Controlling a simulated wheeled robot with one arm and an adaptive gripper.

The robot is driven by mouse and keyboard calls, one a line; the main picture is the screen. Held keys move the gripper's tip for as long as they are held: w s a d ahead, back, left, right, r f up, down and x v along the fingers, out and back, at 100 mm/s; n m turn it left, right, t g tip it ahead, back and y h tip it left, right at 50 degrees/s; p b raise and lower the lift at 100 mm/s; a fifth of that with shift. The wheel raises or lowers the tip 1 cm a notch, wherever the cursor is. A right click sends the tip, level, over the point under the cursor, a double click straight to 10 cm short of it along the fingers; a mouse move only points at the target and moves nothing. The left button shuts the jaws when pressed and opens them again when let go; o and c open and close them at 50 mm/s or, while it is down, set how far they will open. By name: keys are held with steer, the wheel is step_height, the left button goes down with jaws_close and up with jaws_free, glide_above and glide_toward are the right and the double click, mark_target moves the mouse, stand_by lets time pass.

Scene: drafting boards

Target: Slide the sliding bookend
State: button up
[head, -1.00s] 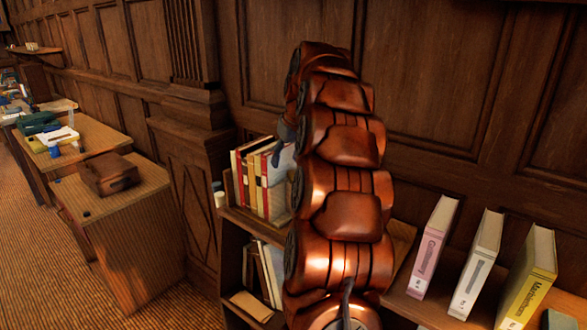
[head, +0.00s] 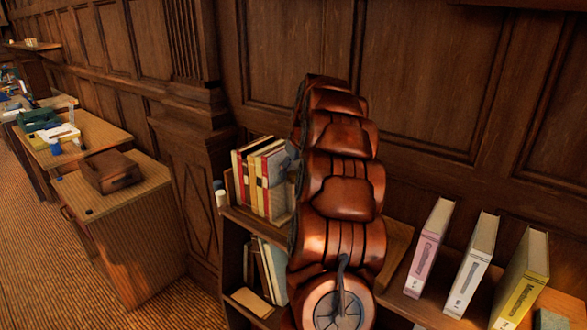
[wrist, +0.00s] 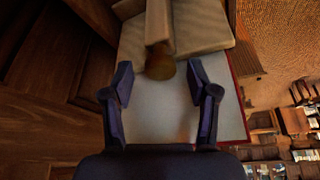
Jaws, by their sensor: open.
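The sliding bookend seems to be the pale grey upright plate (head: 277,168) at the right end of the book row, on the left part of the shelf. In the wrist view the plate (wrist: 160,108) fills the middle, with a red book edge along its right side. A brown rounded knob-like piece (wrist: 160,66) and a wooden bar stand in front of it. My gripper (wrist: 159,82) is open, its dark fingers apart to either side of the plate's middle, below the knob-like piece. I cannot tell whether they touch. In the head view my arm hides most of the gripper.
The row of books (head: 250,178) stands left of the plate. A white cup-like item (head: 220,197) is at the shelf's left end. Pink (head: 429,246), white (head: 472,266) and yellow (head: 522,280) volumes stand right of my arm. A panelled wall (head: 425,90) is close behind.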

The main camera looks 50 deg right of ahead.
steer(key=shift+f, duration=0.15)
steer(key=shift+c, duration=0.2)
jaws_close()
stand_by(0.4)
